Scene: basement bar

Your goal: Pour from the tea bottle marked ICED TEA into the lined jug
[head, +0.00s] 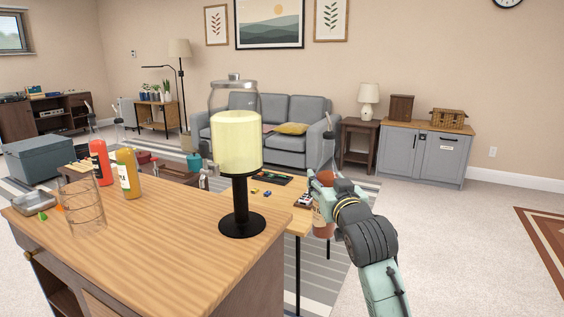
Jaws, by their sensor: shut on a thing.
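My gripper (318,188) is right of the wooden counter, shut around a reddish-brown bottle (322,224) with a pale label. The bottle looks about upright, apart from the counter; its label is too small to read, and my gripper hides part of it. A clear, empty-looking glass vessel with faint lines (84,210), seemingly the lined jug, stands on the left of the counter.
A glass dispenser of pale yellow liquid (236,145) stands on a black base near the counter's right edge. A red bottle (101,162), an orange bottle (128,174) and a metal tray (38,202) are at left. The counter's middle front is clear.

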